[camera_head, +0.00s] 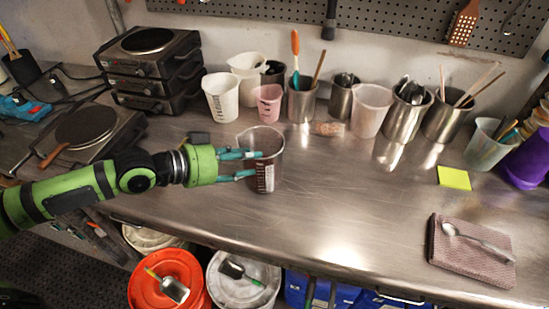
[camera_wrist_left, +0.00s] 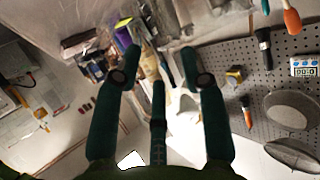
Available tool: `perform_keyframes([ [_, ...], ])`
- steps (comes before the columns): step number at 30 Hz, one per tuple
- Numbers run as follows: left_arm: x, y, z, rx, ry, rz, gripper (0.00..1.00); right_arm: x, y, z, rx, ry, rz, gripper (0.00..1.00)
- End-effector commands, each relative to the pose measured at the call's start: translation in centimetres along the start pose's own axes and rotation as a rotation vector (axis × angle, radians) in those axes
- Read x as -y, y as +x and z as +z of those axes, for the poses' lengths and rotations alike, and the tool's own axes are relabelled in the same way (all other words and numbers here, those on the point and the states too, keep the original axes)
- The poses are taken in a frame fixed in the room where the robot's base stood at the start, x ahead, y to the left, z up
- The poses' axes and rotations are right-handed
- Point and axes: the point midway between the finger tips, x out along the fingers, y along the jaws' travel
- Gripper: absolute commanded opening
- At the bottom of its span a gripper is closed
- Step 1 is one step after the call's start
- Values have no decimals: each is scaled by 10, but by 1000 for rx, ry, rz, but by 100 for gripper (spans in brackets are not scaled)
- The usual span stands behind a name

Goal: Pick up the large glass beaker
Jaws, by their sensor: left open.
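The large glass beaker (camera_head: 268,172) stands upright on the steel bench, with dark measuring marks on its side. My left gripper (camera_head: 250,164) reaches it from the left with its fingers spread. The upper finger overlaps the beaker's left part in the head view, and the lower finger ends at its left edge. I cannot tell whether they touch the glass. In the left wrist view the fingers of the left gripper (camera_wrist_left: 160,65) are apart; I cannot make out the beaker there. My right gripper is not in view.
Behind stand a white pitcher (camera_head: 221,97), a pink cup (camera_head: 267,104) and several steel tool containers (camera_head: 407,115). Stacked hot plates (camera_head: 150,70) are at the back left. A folded cloth (camera_head: 470,262) with a spoon lies at the right. The bench right of the beaker is clear.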

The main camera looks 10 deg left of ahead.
Motion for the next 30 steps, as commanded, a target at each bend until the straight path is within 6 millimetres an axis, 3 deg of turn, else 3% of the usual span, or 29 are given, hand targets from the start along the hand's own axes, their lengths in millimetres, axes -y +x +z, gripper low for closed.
perform_keyframes([
  [3,-1,10,-2,-3,-2,2,42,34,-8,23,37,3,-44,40],
  [7,-1,21,-3,-3,-3,2,42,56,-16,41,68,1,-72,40],
  [11,-2,39,-4,-3,-2,3,42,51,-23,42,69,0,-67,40],
  [16,-1,58,-2,-2,-1,1,42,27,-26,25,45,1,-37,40],
  [20,-1,64,-1,-1,2,1,42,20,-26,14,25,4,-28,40],
  [25,-1,64,0,0,2,1,42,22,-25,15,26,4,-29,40],
  [26,-1,64,0,0,2,1,38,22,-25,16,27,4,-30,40],
  [27,-1,64,0,0,2,1,22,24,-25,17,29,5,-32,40],
  [29,-1,63,0,0,2,1,0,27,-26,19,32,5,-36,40],
  [30,-1,63,0,0,2,1,0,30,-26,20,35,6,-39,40],
])
